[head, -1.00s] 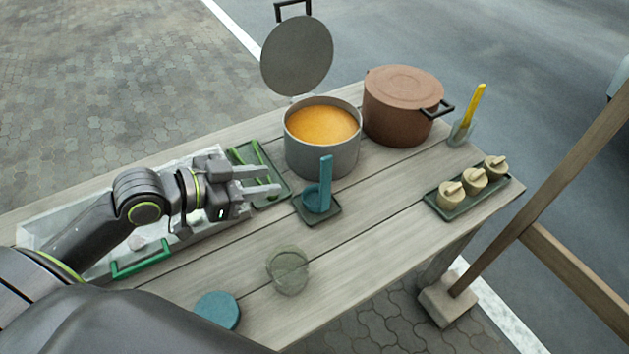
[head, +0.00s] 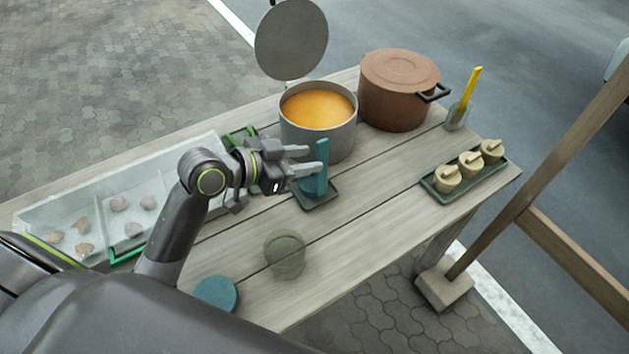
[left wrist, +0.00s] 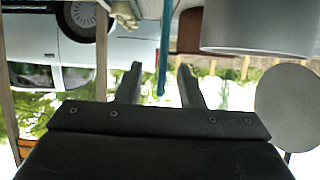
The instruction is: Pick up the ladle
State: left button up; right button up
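The teal ladle (head: 321,168) stands with its handle upright on a small dark green tray (head: 322,203) in front of the soup pot. My left gripper (head: 305,161) is open, with its fingertips pointing right, close to the ladle's handle. In the left wrist view, the teal handle (left wrist: 164,40) shows between the two spread fingers (left wrist: 160,68), apart from both. I cannot tell how far the handle sits between the tips. The ladle's bowl is partly hidden by the lower finger in the head view. My right gripper is not in view.
A grey pot (head: 318,140) of orange soup with a raised lid stands just behind the ladle. A brown lidded pot (head: 398,95) is beside it. A glass jar (head: 285,255) and teal disc (head: 216,293) are nearer. A tray (head: 470,188) of beige pieces lies right.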

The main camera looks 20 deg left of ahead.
aim_at(327, 157)
pick_arm(q)
jog(key=shift+a+f+p+x, duration=0.1)
jog(key=shift+f+p+x, duration=0.1)
jog(key=shift+x, duration=1.6)
jog(key=shift+a+f+p+x, duration=0.1)
jog(key=shift+p+x, duration=0.05)
jog(key=shift+x, duration=1.65)
jog(key=shift+c, duration=0.2)
grip_shut()
